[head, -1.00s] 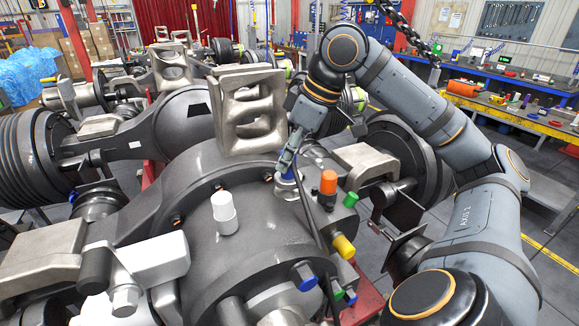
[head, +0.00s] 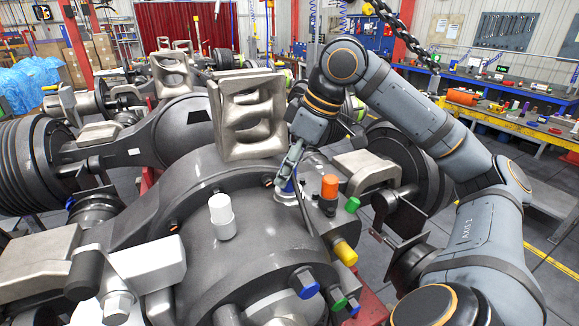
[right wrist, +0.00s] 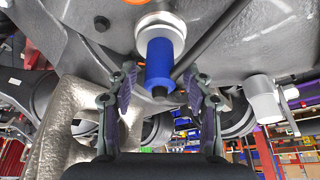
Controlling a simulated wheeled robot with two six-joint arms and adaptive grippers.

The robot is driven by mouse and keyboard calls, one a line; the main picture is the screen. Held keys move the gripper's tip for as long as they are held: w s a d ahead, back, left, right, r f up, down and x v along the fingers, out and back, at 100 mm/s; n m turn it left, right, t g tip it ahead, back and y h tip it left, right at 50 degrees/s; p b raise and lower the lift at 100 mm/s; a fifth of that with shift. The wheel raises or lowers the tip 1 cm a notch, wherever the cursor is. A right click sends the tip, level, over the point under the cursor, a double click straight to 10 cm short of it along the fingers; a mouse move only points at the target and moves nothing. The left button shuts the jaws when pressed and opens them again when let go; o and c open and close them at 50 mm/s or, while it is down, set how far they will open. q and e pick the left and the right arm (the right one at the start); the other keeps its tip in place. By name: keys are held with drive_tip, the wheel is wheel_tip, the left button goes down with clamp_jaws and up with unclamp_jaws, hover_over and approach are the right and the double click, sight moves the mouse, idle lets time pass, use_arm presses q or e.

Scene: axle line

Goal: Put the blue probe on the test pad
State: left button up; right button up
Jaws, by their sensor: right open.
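The blue probe (right wrist: 165,62) stands on a pale round metal pad (right wrist: 160,28), which looks like the test pad, on the dark axle housing. The probe's dark free end points toward the wrist camera. My right gripper (right wrist: 159,80) is open, with one finger on each side of that free end and visible gaps to both. In the head view my right gripper (head: 291,166) comes down over the probe (head: 289,187) and partly hides it. The pad (head: 287,199) shows under the probe. My left gripper is in neither view.
An orange-topped fitting (head: 329,187), a green cap (head: 352,205) and a yellow cap (head: 345,252) stand right of the pad. A white-topped cylinder (head: 221,210) stands left of it. A metal bracket (head: 248,118) rises behind. A dark cable runs close by the pad.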

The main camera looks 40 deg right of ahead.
drive_tip(key=p+v, duration=0.5)
drive_tip(key=v, duration=0.7)
